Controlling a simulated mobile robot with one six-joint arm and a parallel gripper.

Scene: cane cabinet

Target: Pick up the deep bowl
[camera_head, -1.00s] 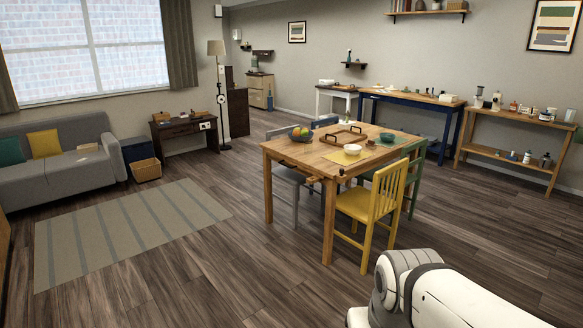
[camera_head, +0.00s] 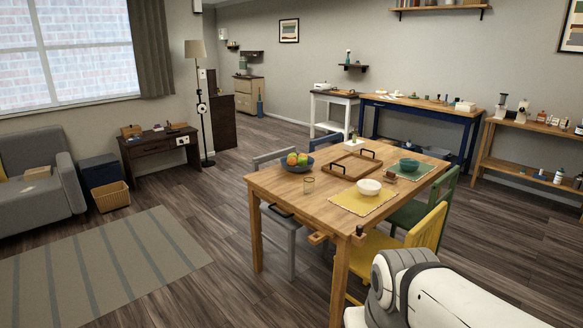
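A teal bowl (camera_head: 409,165) sits on a green mat near the right end. A white bowl (camera_head: 369,187) sits on a yellow mat nearer to me. I cannot tell for sure which is the deep bowl. A wider dark blue bowl (camera_head: 299,163) holds several fruits at the left. My white arm shows at the lower right, below and in front of the table. My gripper is out of view.
A wooden tray (camera_head: 343,167) lies mid-table. Open floor and a striped rug (camera_head: 105,262) lie to the left.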

